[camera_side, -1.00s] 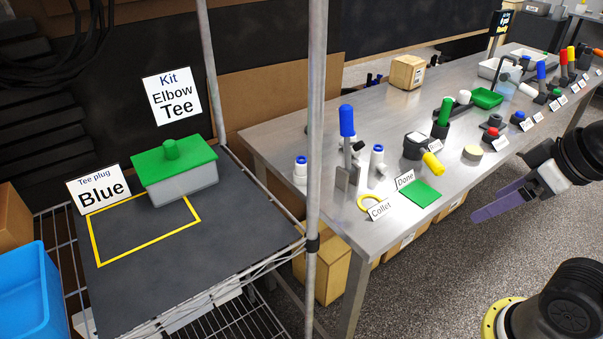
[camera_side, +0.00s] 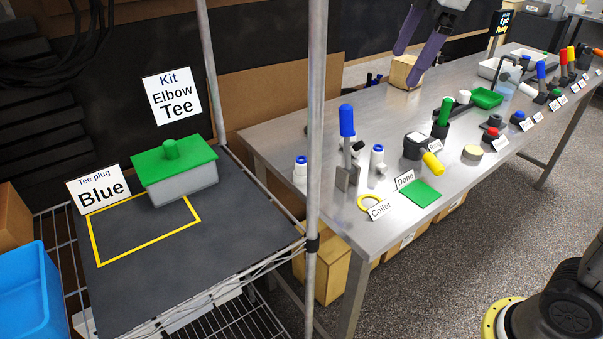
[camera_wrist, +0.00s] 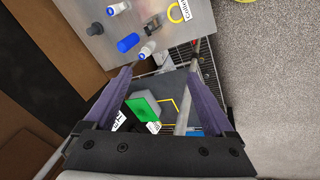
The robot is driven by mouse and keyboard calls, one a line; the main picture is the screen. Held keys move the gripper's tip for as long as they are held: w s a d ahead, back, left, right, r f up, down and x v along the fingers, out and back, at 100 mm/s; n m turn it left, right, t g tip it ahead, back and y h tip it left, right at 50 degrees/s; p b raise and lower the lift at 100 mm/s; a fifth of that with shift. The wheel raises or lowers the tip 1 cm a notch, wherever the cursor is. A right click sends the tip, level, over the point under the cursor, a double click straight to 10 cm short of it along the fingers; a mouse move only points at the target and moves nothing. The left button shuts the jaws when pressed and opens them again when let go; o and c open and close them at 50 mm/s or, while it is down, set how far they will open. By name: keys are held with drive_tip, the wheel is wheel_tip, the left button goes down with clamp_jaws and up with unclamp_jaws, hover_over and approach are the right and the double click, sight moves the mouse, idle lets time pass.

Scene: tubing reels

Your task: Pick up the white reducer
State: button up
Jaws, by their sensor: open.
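Several white fittings with blue ends stand on the metal table, one at the near left corner (camera_side: 301,171) and one to the right of a blue-handled tool (camera_side: 376,159). I cannot tell which of them, if any, is the white reducer. My gripper (camera_side: 404,68) is open and empty, with its purple fingers pointing down above the back of the table. In the wrist view the gripper (camera_wrist: 160,71) spreads its fingers apart, with one white and blue fitting (camera_wrist: 147,51) seen between and beyond the tips.
The blue-handled tool (camera_side: 347,122) stands tall among the fittings. A cardboard box (camera_side: 406,72) sits at the table's back, behind the fingers. A yellow ring (camera_side: 369,202) and green square (camera_side: 421,193) lie in front. A metal post (camera_side: 315,130) rises between shelf and table.

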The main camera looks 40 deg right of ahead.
drive_tip(key=w+a+f+n+g, duration=0.1)
drive_tip(key=w+a+f+n, duration=0.15)
drive_tip(key=w, duration=0.75)
drive_tip(key=n+g, duration=0.1)
drive_tip(key=g, duration=0.1)
hover_over(301, 161)
drive_tip(key=s, duration=0.1)
wheel_tip(301, 161, down, 15)
drive_tip(key=shift+g, duration=0.4)
drive_tip(key=f, duration=1)
drive_tip(key=shift+w+a+f, duration=0.1)
drive_tip(key=shift+a+f, duration=0.1)
drive_tip(key=shift+f, duration=0.2)
drive_tip(key=shift+w+d+f, duration=0.1)
drive_tip(key=shift+w+f, duration=0.1)
drive_tip(key=shift+f, duration=1.4)
drive_tip(key=shift+w+f, duration=0.15)
drive_tip(key=shift+f, duration=1.4)
clamp_jaws()
